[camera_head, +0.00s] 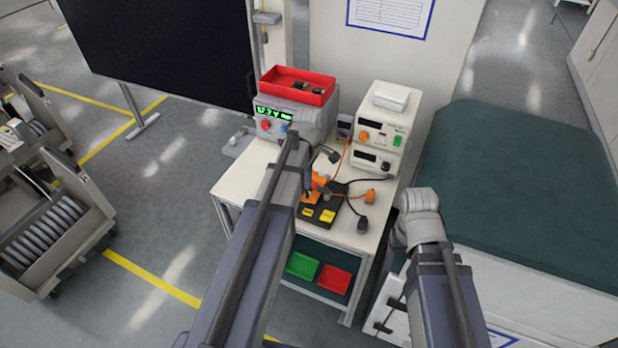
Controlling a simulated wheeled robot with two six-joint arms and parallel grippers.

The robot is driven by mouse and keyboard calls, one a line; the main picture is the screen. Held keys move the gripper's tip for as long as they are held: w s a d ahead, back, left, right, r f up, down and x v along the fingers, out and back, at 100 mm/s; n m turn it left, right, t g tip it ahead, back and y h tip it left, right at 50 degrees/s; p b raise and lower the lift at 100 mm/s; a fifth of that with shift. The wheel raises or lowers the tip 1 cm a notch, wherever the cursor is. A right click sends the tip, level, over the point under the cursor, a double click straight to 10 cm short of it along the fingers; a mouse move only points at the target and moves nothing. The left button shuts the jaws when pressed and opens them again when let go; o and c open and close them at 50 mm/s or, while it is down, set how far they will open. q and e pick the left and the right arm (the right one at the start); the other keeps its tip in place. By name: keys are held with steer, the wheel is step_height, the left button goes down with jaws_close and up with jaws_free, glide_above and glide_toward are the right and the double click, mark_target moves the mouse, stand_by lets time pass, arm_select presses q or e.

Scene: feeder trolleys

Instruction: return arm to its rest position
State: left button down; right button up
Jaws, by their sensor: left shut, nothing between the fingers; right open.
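My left arm (250,250) reaches up from the bottom, over the front left of the white workbench. Its raised end is beside the grey meter, and I cannot make out the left gripper's fingers behind the arm. My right arm (437,290) stands upright at the right of the bench, with its pale grey joint (418,215) bent at the top. Below that joint, the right gripper (384,315) shows in part, low in front of the white cabinet. Its dark fingers are apart and I see nothing between them.
The workbench (232,190) holds a grey meter (312,122) under a red bin (297,84), stacked white instruments (378,140), cables and a black fixture (318,212). A green-topped cabinet (520,180) stands right. Trolleys (75,215) stand left, with clear floor between.

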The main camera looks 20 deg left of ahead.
arm_select(q)
steer(key=s+d+f+m+b, duration=0.3)
steer(key=s+d+m, duration=0.5)
steer(key=d+m, duration=0.1)
steer(key=s+d+f+m+y+b, duration=0.1)
steer(key=s+d+f+m+b, duration=0.3)
steer(key=s+d+m, duration=0.4)
steer(key=d+m, duration=0.2)
steer(key=m, duration=0.2)
steer(key=shift+s+d+f, duration=0.15)
steer(key=shift+s+d, duration=0.15)
steer(key=shift+s, duration=0.05)
stand_by(0.5)
